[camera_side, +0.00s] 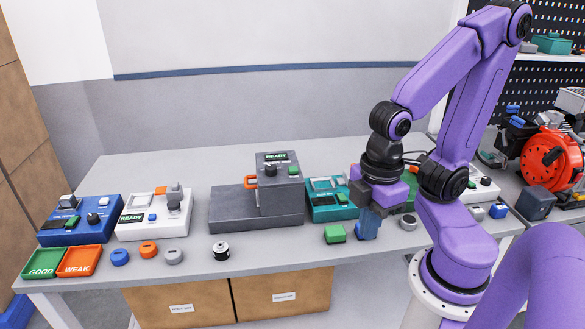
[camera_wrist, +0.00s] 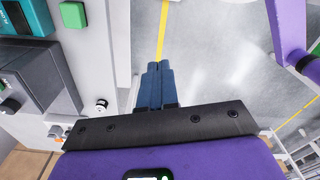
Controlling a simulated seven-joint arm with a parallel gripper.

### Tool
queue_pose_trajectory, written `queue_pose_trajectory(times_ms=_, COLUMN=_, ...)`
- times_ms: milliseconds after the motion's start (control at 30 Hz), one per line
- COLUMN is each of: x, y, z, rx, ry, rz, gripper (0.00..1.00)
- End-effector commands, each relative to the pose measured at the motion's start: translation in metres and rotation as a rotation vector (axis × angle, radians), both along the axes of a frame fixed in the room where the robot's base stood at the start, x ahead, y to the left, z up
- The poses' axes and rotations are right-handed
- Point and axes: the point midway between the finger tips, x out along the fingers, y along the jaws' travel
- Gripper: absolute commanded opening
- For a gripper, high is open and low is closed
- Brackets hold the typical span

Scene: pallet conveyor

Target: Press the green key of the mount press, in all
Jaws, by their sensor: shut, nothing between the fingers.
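A dark grey machine (camera_side: 255,205) with a raised head stands mid-table and looks like the mount press; no name is readable on it. Its head carries a lit READY screen (camera_side: 276,157), a black knob (camera_side: 271,170), a green key (camera_side: 294,171) and an orange handle (camera_side: 250,182). In the wrist view the machine (camera_wrist: 45,70) is at the left. My gripper (camera_side: 367,232) is right of the machine, near the table's front edge, with its blue fingers pointing down. In the wrist view the fingertips (camera_wrist: 155,66) are together and empty. They are apart from the green key.
A green block (camera_side: 335,234) lies just left of my fingers. A teal device (camera_side: 328,200) stands behind it. White (camera_side: 150,222) and blue (camera_side: 75,220) devices, GOOD (camera_side: 42,263) and WEAK (camera_side: 78,262) trays and several small round parts occupy the left. The back of the table is clear.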

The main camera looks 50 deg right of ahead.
Motion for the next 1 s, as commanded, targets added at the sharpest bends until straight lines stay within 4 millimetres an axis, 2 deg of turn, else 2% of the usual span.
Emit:
queue_pose_trajectory(times_ms=467, x=0.005, y=0.001, z=0.000, rx=0.006, ry=0.012, rz=-0.050, gripper=0.00)
queue_pose_trajectory(times_ms=1000, x=0.064, y=0.012, z=0.006, rx=0.081, ry=0.130, rz=-0.563, gripper=0.00)
